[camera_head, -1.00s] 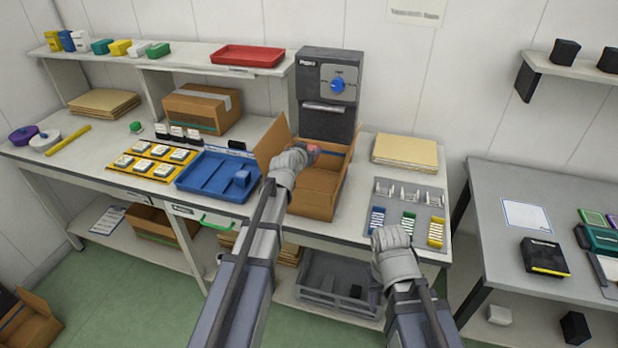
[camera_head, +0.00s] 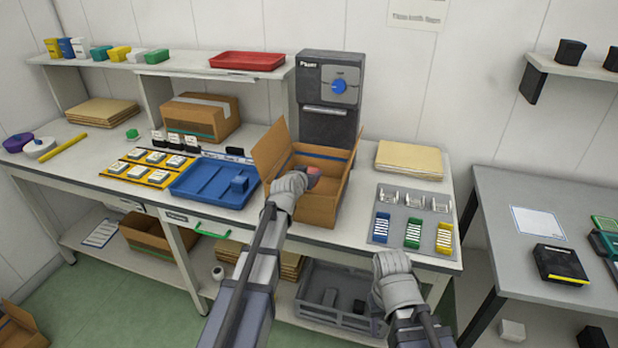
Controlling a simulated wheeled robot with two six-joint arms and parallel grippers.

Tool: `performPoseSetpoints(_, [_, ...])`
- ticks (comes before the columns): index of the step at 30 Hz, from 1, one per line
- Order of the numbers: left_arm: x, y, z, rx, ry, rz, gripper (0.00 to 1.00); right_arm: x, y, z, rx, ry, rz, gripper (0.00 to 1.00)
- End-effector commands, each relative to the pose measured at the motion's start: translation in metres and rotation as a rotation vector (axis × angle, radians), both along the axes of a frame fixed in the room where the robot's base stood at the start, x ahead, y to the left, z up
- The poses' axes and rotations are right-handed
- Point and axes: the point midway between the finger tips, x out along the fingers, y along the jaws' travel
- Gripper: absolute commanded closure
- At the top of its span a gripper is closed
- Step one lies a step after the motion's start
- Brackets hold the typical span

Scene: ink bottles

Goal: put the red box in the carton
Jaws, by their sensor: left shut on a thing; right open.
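The open cardboard carton (camera_head: 322,207) stands on the workbench in front of a dark grey machine, its left flap raised. My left gripper (camera_head: 309,178) reaches over the carton's near left part and is shut on the red box (camera_head: 314,170). Only a small part of the red box shows; the gripper hides the rest. The box is over the carton's opening; whether it touches the carton's floor I cannot tell. My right gripper (camera_head: 391,262) is open and empty at the bench's front edge, below a grey mat with coloured racks.
A blue tray (camera_head: 215,190) stands just left of the carton. The grey mat (camera_head: 400,208) with blue, green and yellow racks lies right of it, with brown envelopes (camera_head: 410,158) behind. The dark machine (camera_head: 330,100) stands behind the carton.

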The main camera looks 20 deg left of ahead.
Motion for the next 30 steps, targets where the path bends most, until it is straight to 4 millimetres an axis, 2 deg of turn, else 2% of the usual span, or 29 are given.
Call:
performPoseSetpoints(19, [0.000, 0.000, -0.011, 0.000, 0.000, 0.000, 0.96, 0.000, 0.000, -0.011, 0.000, 0.000, 0.000, 0.50])
performPoseSetpoints(20, [0.000, 0.000, -0.011, 0.000, 0.001, 0.000, 0.36, 0.000, 0.000, -0.011, 0.000, 0.000, 0.000, 0.50])
performPoseSetpoints(27, [0.000, 0.000, -0.011, -0.001, 0.001, -0.001, 0.09, 0.000, 0.000, -0.011, 0.000, 0.000, 0.000, 0.50])
performPoseSetpoints(30, [0.000, 0.000, -0.011, -0.001, 0.001, -0.001, 0.08, 0.000, 0.000, -0.011, 0.000, 0.000, 0.000, 0.50])
